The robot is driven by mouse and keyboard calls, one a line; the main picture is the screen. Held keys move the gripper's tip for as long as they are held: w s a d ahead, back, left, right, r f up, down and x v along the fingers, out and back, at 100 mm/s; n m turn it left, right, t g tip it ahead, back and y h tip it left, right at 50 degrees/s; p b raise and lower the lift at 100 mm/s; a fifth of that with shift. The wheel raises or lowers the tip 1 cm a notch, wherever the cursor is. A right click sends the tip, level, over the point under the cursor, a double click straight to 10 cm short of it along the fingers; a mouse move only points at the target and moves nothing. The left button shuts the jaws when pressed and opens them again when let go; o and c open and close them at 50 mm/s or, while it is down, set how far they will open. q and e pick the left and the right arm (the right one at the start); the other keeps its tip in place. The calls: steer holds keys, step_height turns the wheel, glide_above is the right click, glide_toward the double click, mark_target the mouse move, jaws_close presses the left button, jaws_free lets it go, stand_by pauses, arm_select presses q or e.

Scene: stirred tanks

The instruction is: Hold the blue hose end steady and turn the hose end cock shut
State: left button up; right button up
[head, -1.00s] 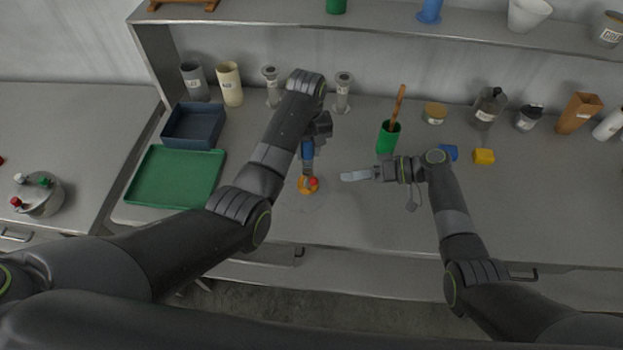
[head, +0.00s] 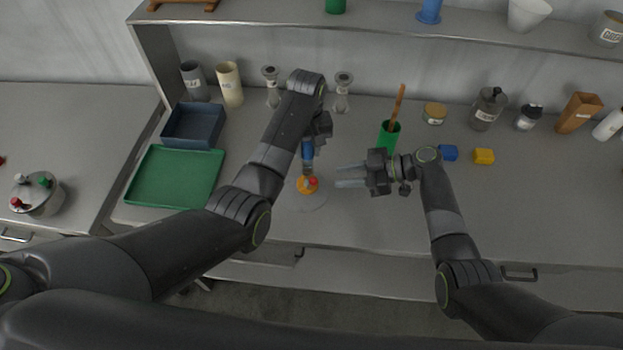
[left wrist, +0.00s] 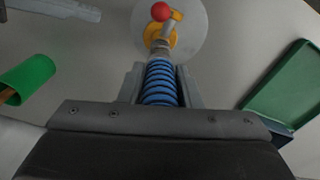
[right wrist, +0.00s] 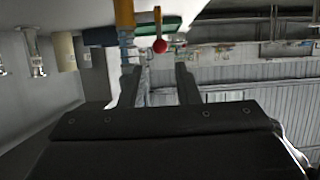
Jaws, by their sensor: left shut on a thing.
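The blue hose end (head: 308,153) shows as a ribbed blue hose in the left wrist view (left wrist: 160,84). My left gripper (head: 309,140) is shut on it. The orange hose end cock (head: 303,185) sits at the hose's tip, above a pale round disc (left wrist: 196,38) on the bench. Its lever has a red ball (left wrist: 160,12), seen also in the right wrist view (right wrist: 159,46). My right gripper (head: 338,177) is open and empty, just right of the cock. Its two fingers stand apart and point left towards the cock, not touching it.
A green cup (head: 388,136) with a wooden handle stands behind my right gripper. A green tray (head: 175,178) and dark blue bin (head: 193,126) lie left. Blue (head: 448,152) and yellow (head: 484,157) blocks lie right. The front of the bench is clear.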

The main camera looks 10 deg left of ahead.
mark_target(316, 180)
steer(key=x, duration=0.9)
steer(key=shift+a, duration=0.3)
jaws_close()
